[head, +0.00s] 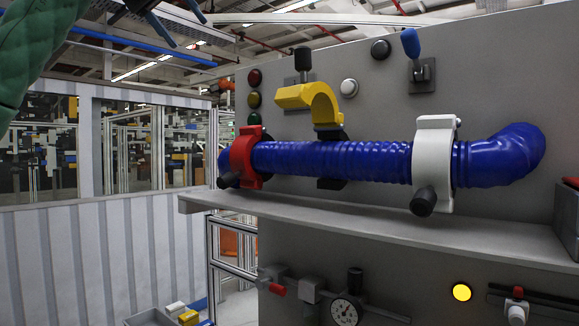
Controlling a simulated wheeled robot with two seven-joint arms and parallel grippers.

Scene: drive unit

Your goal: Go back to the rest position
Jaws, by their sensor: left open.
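My left gripper (160,22) is at the top edge of the head view, left of the panel and high above the shelf. It is open with nothing seen between its fingers, and part of it is cut off by the frame. My green left arm (35,45) fills the upper left corner. My right gripper is not in view. A blue corrugated hose (330,161) lies across the panel. A red clamp (243,158) and a white clamp (433,163) are closed around it. A yellow clamp (312,100) between them stands raised and open.
The grey panel (480,90) carries a blue-tipped lever (411,45), a black-tipped lever (303,62) and several lamps. A shelf (390,222) juts out below the hose. A ribbed barrier (100,260) stands at left.

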